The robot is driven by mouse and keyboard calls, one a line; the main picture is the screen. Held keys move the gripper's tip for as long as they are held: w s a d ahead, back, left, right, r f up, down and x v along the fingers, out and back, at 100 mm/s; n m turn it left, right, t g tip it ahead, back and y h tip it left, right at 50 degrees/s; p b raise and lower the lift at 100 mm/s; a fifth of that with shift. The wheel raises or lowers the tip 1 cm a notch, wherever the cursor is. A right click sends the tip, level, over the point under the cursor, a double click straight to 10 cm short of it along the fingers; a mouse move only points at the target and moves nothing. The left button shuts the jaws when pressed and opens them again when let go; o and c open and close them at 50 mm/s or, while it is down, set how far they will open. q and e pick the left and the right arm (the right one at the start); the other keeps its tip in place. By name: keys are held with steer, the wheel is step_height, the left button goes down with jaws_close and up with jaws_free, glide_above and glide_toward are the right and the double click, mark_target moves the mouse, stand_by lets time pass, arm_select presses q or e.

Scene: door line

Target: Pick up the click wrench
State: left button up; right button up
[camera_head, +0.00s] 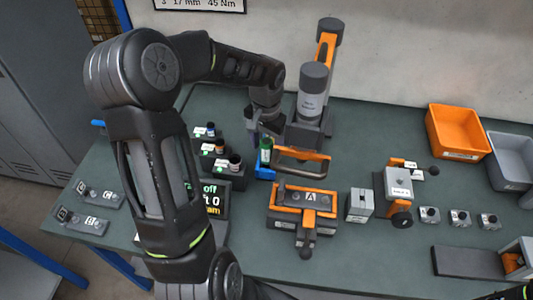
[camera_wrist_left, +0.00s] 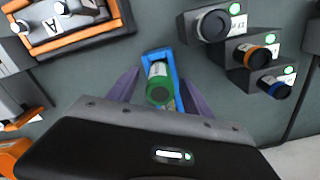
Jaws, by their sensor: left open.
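A green-ended cylinder, which looks like the click wrench's handle (camera_head: 265,145), stands in a blue holder (camera_head: 265,173) left of the orange fixture. In the left wrist view the green end (camera_wrist_left: 158,88) sits inside the blue frame (camera_wrist_left: 146,57), seen nearly end-on. My left gripper (camera_head: 262,132) reaches down from above at the handle. In the left wrist view its purple fingers (camera_wrist_left: 158,93) are open, one on each side of the green end. I cannot tell whether they touch it. The wrench's lower part is hidden. My right gripper is not in view.
Black holders with coloured-ring tools (camera_head: 222,165) stand close left of the handle. An orange fixture marked A (camera_head: 310,198) and a tall grey-and-orange tool (camera_head: 313,95) are close by. Orange (camera_head: 455,130) and grey bins stand at the right.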

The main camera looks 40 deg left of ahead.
arm_select(q)
jaws_close()
stand_by(0.5)
steer(key=shift+r, duration=0.15)
step_height(320, 180, up, 18)
stand_by(0.8)
stand_by(0.5)
